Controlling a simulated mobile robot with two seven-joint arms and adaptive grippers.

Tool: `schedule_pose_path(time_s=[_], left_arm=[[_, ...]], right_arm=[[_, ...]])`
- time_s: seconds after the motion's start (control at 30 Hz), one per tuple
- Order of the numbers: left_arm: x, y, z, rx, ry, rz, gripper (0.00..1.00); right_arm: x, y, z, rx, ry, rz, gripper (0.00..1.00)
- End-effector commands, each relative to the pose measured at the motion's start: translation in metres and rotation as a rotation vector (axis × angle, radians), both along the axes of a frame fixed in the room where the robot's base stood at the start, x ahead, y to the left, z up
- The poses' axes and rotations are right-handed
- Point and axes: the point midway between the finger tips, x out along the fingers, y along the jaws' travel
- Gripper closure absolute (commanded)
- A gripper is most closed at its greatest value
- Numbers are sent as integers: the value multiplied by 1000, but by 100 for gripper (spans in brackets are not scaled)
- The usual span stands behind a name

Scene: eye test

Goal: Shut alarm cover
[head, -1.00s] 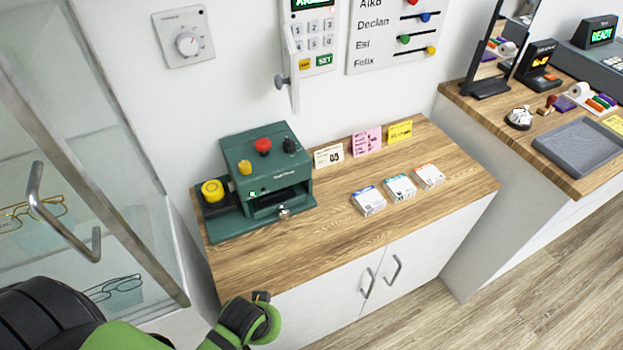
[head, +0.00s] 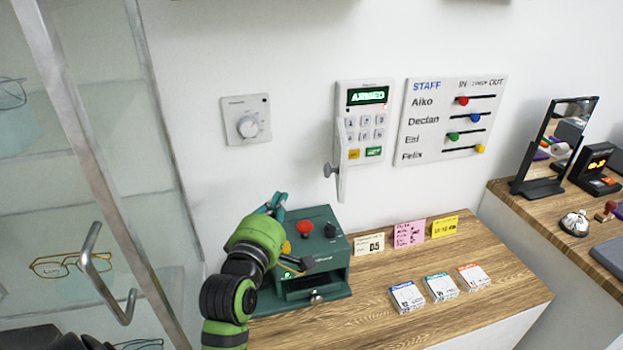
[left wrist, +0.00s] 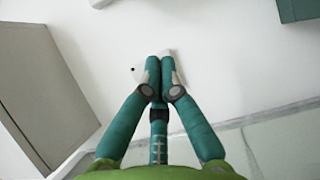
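The alarm keypad (head: 365,125) is on the wall in the head view, its lit display reading ARMED and its buttons bare. Its white cover (head: 342,160) stands swung open at the keypad's left side, seen nearly edge-on. A grey knob (head: 330,170) sticks out to the left of the cover. My left gripper (head: 274,203) is below and left of the cover, apart from it, in front of the wall above the green machine. In the left wrist view its two teal fingers (left wrist: 160,62) are together, with nothing visible held. My right gripper is not in view.
A green machine (head: 325,248) stands on the wooden counter (head: 400,325), partly behind my left arm. A wall dial (head: 246,122) is left of the keypad; a staff board (head: 455,120) is right. A glass cabinet with a handle (head: 95,270) fills the left. The wall around the cover is clear.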

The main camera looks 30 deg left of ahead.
Motion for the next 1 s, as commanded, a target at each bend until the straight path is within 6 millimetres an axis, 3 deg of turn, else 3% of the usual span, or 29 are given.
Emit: schedule_pose_path(time_s=[0.47, 0.5, 0.7, 1.0], left_arm=[[87, 31, 3, 5, 6, -3, 100], [92, 26, 3, 1, 7, -5, 100], [105, 4, 1, 1, 8, -2, 100], [108, -3, -1, 5, 6, -2, 100]], right_arm=[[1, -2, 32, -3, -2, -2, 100], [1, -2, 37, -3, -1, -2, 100], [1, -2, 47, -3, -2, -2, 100], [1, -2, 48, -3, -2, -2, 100]])
